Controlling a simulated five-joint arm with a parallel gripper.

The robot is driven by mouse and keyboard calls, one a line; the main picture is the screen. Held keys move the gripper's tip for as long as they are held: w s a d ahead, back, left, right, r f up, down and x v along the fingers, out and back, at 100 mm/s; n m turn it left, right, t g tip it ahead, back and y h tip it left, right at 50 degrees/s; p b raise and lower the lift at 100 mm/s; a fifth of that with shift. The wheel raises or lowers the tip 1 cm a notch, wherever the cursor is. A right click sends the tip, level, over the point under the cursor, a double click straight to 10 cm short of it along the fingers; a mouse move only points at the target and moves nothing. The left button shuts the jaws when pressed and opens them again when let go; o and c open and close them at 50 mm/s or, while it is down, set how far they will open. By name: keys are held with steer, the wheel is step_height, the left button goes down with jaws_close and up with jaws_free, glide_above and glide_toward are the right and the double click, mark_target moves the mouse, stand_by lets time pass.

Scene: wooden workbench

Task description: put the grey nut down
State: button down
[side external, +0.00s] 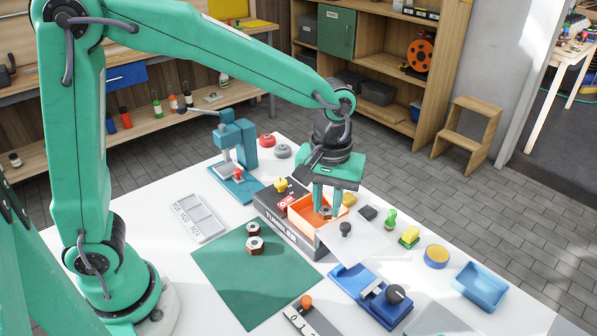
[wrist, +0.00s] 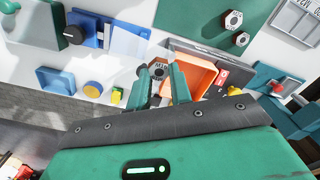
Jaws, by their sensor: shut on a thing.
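My gripper (side external: 325,208) points down at the right end of the dark tumbler box (side external: 285,232). It is shut on the grey nut (wrist: 158,70), a hex nut with markings on its top face, held between both fingertips in the wrist view. In the side view the nut (side external: 327,212) shows small and partly covered by the fingers, by the orange bin (side external: 302,206). In the wrist view the orange bin (wrist: 200,72) lies just right of the fingers (wrist: 161,74). I cannot tell the height of the nut above the surface below.
Two hex nuts (side external: 254,229) stand on the green mat (side external: 235,282). A labelled grey tray (side external: 197,219) lies left, a teal press (side external: 236,150) behind. A black-knobbed blue fixture (side external: 370,290), a blue bin (side external: 482,286) and small parts crowd the right. Much of the mat is clear.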

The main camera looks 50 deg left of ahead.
steer(key=w+a+f, duration=0.2)
steer(key=a, duration=0.1)
steer(key=w+a+f, duration=0.2)
steer(key=a, duration=0.1)
steer(key=w+a+f, duration=0.3)
steer(key=shift+f, duration=1.95)
steer(key=shift+f, duration=0.15)
steer(key=c, duration=1.5)
jaws_free()
steer(key=shift+c, duration=0.2)
